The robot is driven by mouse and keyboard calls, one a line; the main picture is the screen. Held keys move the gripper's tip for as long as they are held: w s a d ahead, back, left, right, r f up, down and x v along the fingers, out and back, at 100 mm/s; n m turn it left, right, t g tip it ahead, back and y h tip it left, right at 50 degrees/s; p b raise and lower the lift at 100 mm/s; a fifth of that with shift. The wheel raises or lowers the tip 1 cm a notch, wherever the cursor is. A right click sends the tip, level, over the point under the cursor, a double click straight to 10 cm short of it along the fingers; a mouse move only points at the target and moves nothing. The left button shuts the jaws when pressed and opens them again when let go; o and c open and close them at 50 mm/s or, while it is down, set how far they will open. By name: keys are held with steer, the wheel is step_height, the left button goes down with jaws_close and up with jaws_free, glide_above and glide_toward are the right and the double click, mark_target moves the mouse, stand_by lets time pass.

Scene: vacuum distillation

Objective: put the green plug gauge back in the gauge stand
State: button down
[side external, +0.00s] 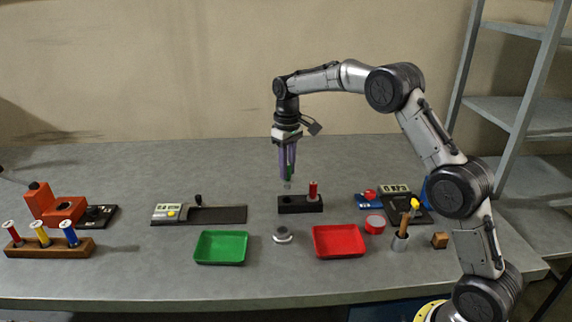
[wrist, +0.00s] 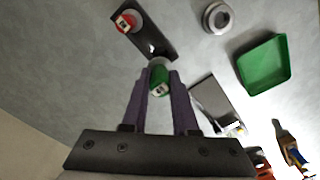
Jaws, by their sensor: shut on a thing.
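My gripper (side external: 287,172) is shut on the green plug gauge (side external: 289,173) and holds it upright in the air. In the wrist view the green plug gauge (wrist: 159,79) sits between the two purple fingers of my gripper (wrist: 157,84). The black gauge stand (side external: 299,204) is below it on the table, and also shows in the wrist view (wrist: 160,47). A red plug gauge (side external: 312,190) stands in the stand's right end. The left end of the stand is empty, and the green gauge's lower tip is above and slightly left of it.
A green tray (side external: 221,247) and a red tray (side external: 339,241) lie in front of the stand, with a small metal ring (side external: 282,235) between them. A gauge with a slide (side external: 198,213) lies left. A cup with tools (side external: 401,240) stands right.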

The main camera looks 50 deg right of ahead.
mark_target(287, 180)
steer(key=shift+f, duration=1.9)
steer(key=shift+f, duration=1.5)
stand_by(1.7)
steer(key=shift+c, duration=0.2)
jaws_free()
steer(key=shift+r, duration=0.15)
stand_by(0.5)
steer(key=shift+r, duration=3.45)
